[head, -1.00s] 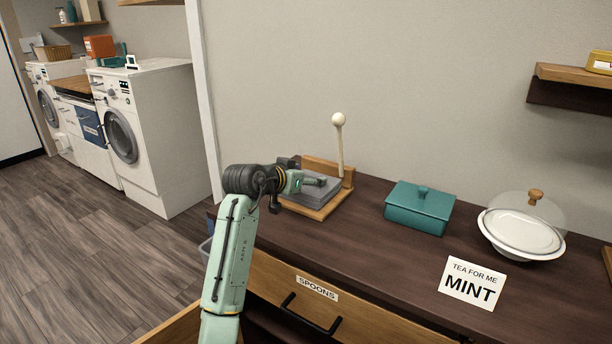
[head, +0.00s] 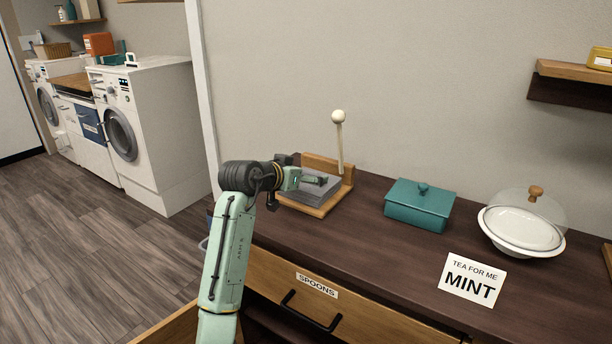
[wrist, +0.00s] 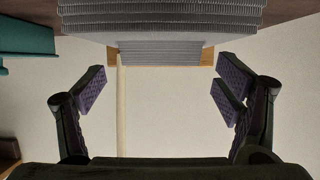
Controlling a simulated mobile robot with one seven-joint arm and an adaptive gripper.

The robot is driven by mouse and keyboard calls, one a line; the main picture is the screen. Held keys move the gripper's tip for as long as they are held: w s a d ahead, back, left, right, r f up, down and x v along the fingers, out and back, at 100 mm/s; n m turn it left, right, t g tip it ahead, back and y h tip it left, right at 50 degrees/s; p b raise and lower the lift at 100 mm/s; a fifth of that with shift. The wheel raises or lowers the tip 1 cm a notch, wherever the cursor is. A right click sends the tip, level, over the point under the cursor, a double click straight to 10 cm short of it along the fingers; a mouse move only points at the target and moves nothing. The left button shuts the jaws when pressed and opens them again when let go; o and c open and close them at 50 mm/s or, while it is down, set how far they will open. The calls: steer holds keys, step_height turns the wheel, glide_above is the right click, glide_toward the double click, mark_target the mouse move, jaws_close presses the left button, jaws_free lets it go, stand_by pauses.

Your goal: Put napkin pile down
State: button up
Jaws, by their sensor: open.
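The grey napkin pile (head: 322,190) lies on the wooden napkin holder (head: 345,188) on the dark cabinet top. A pale rod with a round white knob (head: 338,117) stands up at the holder's back. In the wrist view the layered napkin pile (wrist: 165,18) fills the top middle, with a strip of the holder (wrist: 207,57) beside it. My gripper (head: 298,191) is at the left side of the pile. In the wrist view my gripper (wrist: 160,84) has its fingers wide apart with nothing between them, clear of the pile's edge. The pile's left side is partly hidden by my gripper in the head view.
A teal lidded box (head: 420,205) stands right of the holder. Further right are a white dish with a clear lid (head: 520,235) and a MINT card (head: 472,278). The spoons drawer (head: 290,290) is below the front edge. Bare counter (head: 345,235) lies before the holder.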

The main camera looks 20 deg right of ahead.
steer(key=b+v, duration=0.2)
steer(key=v, duration=0.9)
steer(key=shift+r, duration=0.15)
